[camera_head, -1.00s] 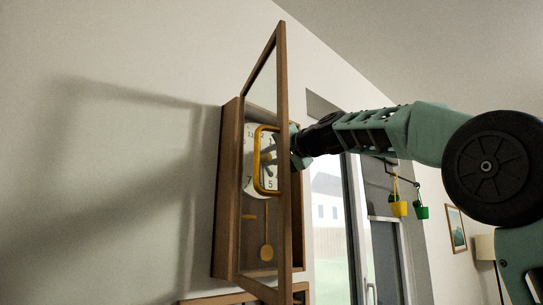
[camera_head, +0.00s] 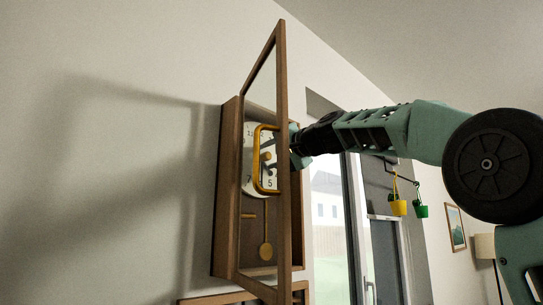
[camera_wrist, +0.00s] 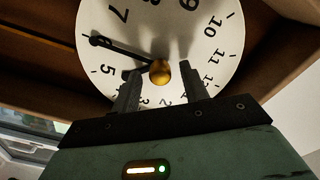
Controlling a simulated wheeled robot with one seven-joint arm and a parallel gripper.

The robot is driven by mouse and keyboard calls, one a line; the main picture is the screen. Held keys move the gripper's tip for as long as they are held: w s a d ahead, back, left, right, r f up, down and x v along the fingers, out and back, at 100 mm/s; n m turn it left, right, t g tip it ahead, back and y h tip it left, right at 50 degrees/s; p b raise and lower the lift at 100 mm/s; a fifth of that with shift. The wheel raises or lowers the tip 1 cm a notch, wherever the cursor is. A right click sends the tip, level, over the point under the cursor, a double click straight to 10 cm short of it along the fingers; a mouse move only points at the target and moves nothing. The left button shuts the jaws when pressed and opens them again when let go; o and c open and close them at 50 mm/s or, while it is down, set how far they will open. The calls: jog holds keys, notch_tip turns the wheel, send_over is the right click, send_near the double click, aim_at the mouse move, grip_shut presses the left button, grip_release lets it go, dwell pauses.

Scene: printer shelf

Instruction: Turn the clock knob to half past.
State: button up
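The clock's white face (camera_wrist: 165,35) fills the top of the wrist view, turned nearly upside down. A gold knob (camera_wrist: 160,72) sits at its centre. The long black hand (camera_wrist: 120,49) points at or very near the 6. A short dark hand seems to lie toward the 4 to 5 side, partly hidden by a finger. My gripper (camera_wrist: 160,82) is open, with one finger on each side of the knob and visible gaps to it. In the head view the clock (camera_head: 228,190) hangs on the wall, and my gripper reaches in front of its face behind the open door.
The clock's wooden glazed door (camera_head: 283,200) stands swung open beside my arm. A gold pendulum (camera_head: 265,251) hangs below the face.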

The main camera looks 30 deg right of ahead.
jog(key=b+v, duration=0.6)
jog(key=v, duration=1.1)
jog(key=shift+s+b, duration=0.2)
jog(key=shift+b, duration=0.2)
jog(key=shift+d, duration=0.1)
